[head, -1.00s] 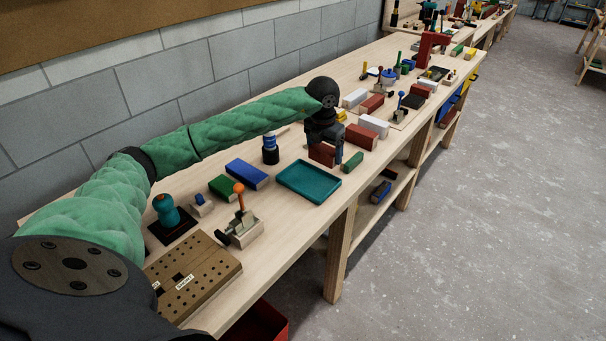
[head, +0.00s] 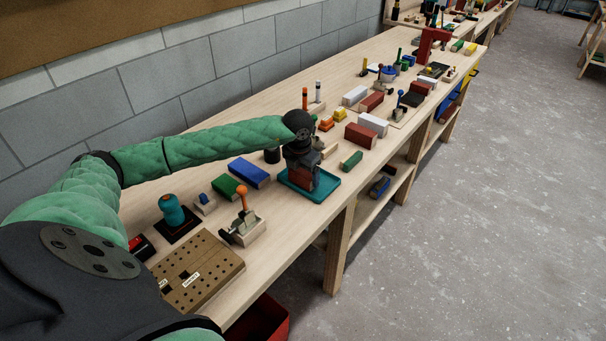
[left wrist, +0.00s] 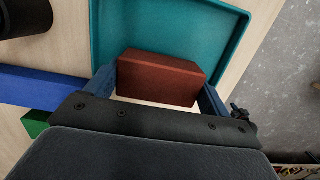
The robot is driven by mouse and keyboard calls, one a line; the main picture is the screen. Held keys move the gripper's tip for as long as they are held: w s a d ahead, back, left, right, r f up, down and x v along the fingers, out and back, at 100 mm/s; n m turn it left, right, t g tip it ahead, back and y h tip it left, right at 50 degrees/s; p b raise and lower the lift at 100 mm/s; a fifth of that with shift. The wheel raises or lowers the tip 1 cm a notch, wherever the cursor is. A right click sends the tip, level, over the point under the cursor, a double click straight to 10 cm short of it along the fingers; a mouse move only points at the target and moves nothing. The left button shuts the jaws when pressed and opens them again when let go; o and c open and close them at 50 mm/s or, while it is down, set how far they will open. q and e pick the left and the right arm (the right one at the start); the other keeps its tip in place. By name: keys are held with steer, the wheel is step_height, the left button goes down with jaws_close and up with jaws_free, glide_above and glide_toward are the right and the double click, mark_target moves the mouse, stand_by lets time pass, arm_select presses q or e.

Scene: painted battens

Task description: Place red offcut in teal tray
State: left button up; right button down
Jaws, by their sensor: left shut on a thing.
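The red offcut (left wrist: 160,78) is a brown-red block between the two fingers of my left gripper (left wrist: 158,90) in the left wrist view. My left gripper (head: 301,178) is shut on it and points down over the teal tray. In the head view the red offcut (head: 300,175) is partly hidden by the gripper. The teal tray (head: 323,190) is shallow and rimmed; it also fills the upper middle of the left wrist view (left wrist: 215,25). I cannot tell whether the offcut touches the tray floor. My right gripper is not in view.
A blue block (head: 249,173) and a green block (head: 228,187) lie left of the tray. A black cylinder (head: 272,155) stands behind it. A small green block (head: 351,160) and a red block (head: 361,135) lie to the right. A clamp with an orange knob (head: 243,225) stands in front-left.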

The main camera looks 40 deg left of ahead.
arm_select(q)
steer(key=shift+f, duration=0.7)
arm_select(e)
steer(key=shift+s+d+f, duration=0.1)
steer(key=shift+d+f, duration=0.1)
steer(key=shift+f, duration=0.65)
arm_select(q)
steer(key=shift+f, duration=0.1)
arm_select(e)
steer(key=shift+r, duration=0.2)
arm_select(q)
steer(key=o, duration=0.9)
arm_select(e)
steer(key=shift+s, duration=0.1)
